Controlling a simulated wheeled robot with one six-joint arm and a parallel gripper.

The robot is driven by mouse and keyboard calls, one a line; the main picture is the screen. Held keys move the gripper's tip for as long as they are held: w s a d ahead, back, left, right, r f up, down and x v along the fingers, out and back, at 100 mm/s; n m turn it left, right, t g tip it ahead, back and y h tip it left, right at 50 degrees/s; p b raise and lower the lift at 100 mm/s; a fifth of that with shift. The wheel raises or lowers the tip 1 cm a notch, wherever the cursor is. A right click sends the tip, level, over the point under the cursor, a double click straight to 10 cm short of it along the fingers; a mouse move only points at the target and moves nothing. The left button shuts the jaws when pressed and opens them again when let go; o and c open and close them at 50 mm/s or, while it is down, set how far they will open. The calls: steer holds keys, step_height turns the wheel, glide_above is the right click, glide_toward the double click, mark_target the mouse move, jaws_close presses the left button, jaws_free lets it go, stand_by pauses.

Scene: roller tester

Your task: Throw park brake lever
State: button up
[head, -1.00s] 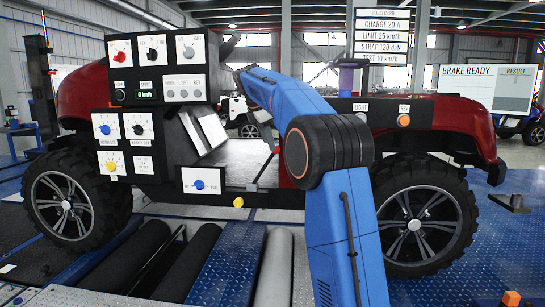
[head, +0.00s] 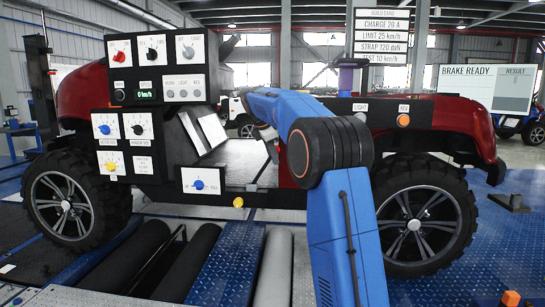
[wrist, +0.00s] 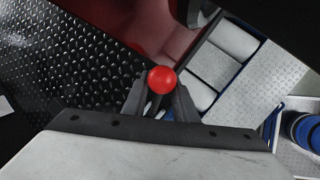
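A red ball knob (wrist: 162,80), which looks like the top of the park brake lever, shows in the wrist view. It is in line with the tips of my gripper (wrist: 160,98), whose two dark fingers stand apart on either side below it. A dark shaft shows in the gap between the fingers. I cannot tell whether the fingers touch the knob or the shaft. In the head view my blue arm reaches into the open side of the red vehicle (head: 455,118). The lever and my fingertips are hidden or unclear there.
A black control panel (head: 172,125) with knobs and buttons stands left of my arm. A small panel with a blue knob (head: 200,184) is below it. Rollers (head: 140,255) and blue tread plate lie in front.

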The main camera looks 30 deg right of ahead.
jaws_close()
steer(key=shift+w+a+r+n+g+h, duration=0.15)
steer(key=shift+w+a+r+g+h, duration=0.2)
steer(key=shift+w+a+h, duration=0.3)
steer(key=shift+w+a+r+n+g+h, duration=0.25)
steer(key=shift+w+a+r+h, duration=0.2)
steer(key=shift+a, duration=0.45)
steer(key=shift+w+a+r+n+g+h, duration=0.1)
steer(key=shift+w+a+r+g+h, duration=0.2)
steer(key=shift+w+a+h, duration=0.35)
steer(key=shift+w+a+r, duration=0.2)
steer(key=shift+w+a, duration=0.15)
steer(key=shift+a, duration=0.35)
steer(key=shift+w+a+r, duration=0.15)
steer(key=shift+w+a, duration=0.2)
steer(key=shift+a, duration=0.35)
steer(key=shift+r, duration=0.1)
steer(key=o, duration=0.6)
jaws_free()
steer(key=shift+d, duration=0.1)
steer(key=shift+f, duration=0.2)
steer(key=v, duration=1.2)
steer(key=shift+r, duration=0.15)
